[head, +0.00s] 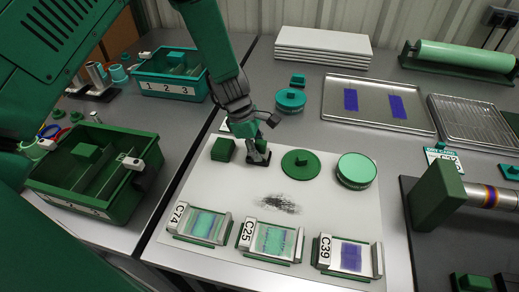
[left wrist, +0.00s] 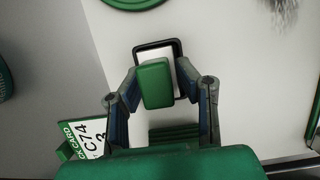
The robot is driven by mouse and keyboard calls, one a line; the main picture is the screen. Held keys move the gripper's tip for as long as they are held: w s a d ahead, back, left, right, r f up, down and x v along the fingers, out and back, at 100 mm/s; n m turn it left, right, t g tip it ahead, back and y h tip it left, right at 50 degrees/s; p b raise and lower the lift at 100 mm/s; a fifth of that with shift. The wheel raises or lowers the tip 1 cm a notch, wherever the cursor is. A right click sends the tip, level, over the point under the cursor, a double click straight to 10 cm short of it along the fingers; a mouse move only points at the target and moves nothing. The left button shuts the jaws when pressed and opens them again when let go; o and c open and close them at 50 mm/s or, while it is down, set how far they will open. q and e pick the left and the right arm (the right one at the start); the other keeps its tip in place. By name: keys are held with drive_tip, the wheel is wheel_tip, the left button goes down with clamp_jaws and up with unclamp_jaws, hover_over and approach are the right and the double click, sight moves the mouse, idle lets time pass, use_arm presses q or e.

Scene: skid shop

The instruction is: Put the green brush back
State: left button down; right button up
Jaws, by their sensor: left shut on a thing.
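My left gripper (head: 258,155) points down over the white mat (head: 190,190), between a green block (head: 223,150) and a flat green disc (head: 301,163). In the left wrist view its two fingers (left wrist: 157,90) are shut on a green brush (left wrist: 156,84), seen as a rounded green block. A black rectangular outline (left wrist: 177,42) shows on the mat behind the brush, which covers part of it. Whether the brush touches the mat cannot be told. In the head view the fingers mostly hide the brush. My right gripper is not in view.
A dark smudge (head: 279,203) marks the mat. Framed samples C74 (head: 199,224), C25 (head: 270,241) and C39 (head: 346,257) line its front. A round green tin (head: 356,170) stands right of the disc. A C74 card (left wrist: 86,138) lies near the gripper. Green bins (head: 95,170) stand left.

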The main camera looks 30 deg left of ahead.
use_arm(q)
drive_tip(key=shift+s+a+f, duration=0.25)
drive_tip(key=shift+s+f, duration=0.05)
drive_tip(key=shift+f, duration=0.15)
drive_tip(key=c, duration=1.4)
unclamp_jaws()
drive_tip(key=shift+o, duration=1.4)
drive_tip(key=shift+f, duration=0.15)
drive_tip(key=shift+w+a+f, duration=0.1)
drive_tip(key=shift+w+a, duration=0.05)
drive_tip(key=shift+w, duration=0.05)
drive_tip(key=shift+r, duration=0.2)
drive_tip(key=shift+a+r, duration=0.1)
drive_tip(key=shift+r, duration=0.2)
drive_tip(key=w+v, duration=0.1)
drive_tip(key=v, duration=1)
drive_tip(key=shift+s+r, duration=0.15)
drive_tip(key=shift+s, duration=0.2)
